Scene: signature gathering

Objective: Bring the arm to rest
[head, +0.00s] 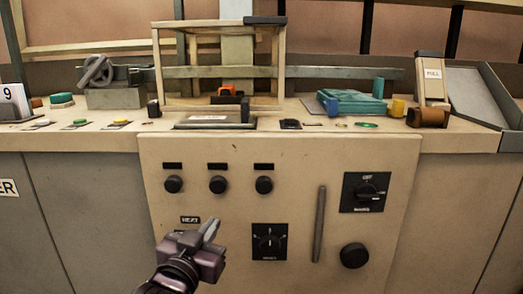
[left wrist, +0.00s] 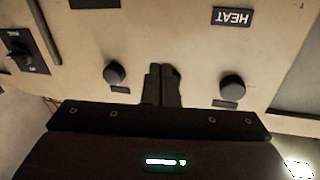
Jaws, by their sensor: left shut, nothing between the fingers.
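My left gripper (head: 210,232) is in front of the beige control panel (head: 300,170), low and left of its middle. It is shut and empty, and it covers part of the area by the HEAT label (head: 190,219). In the left wrist view the closed fingers (left wrist: 162,86) point at the panel, between two black knobs, one on the left (left wrist: 114,73) and one on the right (left wrist: 231,86). I cannot tell whether the fingertips touch the panel. My right gripper is not in view.
Several black knobs, a dial (head: 269,241), a rotary switch (head: 365,192) and a vertical handle (head: 319,224) stick out from the panel.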

